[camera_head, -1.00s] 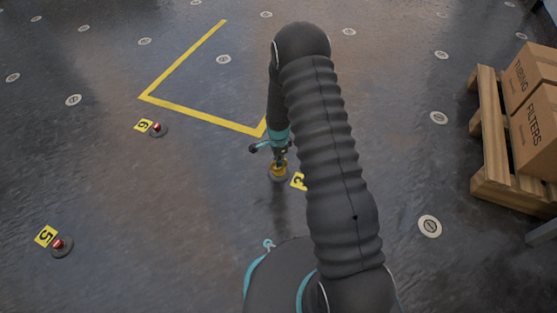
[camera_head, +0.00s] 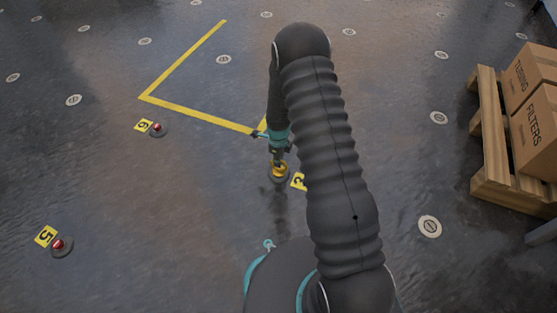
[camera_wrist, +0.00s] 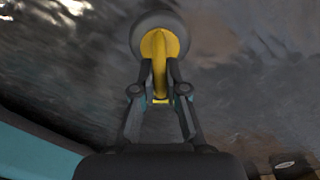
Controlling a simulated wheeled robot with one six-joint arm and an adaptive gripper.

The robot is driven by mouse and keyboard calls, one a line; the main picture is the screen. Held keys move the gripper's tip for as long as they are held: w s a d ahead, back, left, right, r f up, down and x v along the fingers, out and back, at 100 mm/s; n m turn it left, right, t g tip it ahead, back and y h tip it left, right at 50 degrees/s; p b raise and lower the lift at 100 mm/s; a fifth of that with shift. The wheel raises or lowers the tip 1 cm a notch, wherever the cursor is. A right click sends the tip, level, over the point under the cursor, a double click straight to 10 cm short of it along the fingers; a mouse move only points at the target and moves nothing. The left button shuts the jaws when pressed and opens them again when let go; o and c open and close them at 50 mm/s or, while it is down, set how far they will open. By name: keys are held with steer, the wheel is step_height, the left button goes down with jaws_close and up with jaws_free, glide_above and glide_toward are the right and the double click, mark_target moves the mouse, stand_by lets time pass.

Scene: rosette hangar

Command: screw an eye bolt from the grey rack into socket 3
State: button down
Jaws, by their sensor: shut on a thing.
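A yellow eye bolt (camera_head: 279,167) stands at a dark round floor socket (camera_head: 280,178) beside a yellow number tag (camera_head: 298,181), partly hidden by my arm, that seems to read 3. My gripper (camera_head: 279,158) points down over it, shut on the bolt's ring. In the wrist view the eye bolt (camera_wrist: 159,48) is between my fingertips (camera_wrist: 160,85), with the grey round socket (camera_wrist: 150,22) behind it. I cannot tell how deep the thread sits. The grey rack is not in view.
Sockets with red caps stand by tag 6 (camera_head: 143,125) and tag 5 (camera_head: 46,236). A wooden pallet (camera_head: 490,140) with cardboard boxes (camera_head: 535,120) is at the right. A yellow floor line (camera_head: 195,109) lies behind the socket.

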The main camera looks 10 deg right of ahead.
steer(key=shift+f+m, duration=0.1)
steer(key=shift+m, duration=0.7)
steer(key=m, duration=0.4)
steer(key=shift+m, duration=0.3)
steer(key=c, duration=1.1)
jaws_free()
steer(key=shift+c, duration=0.2)
steer(key=shift+r+p, duration=1.05)
steer(key=shift+r, duration=1)
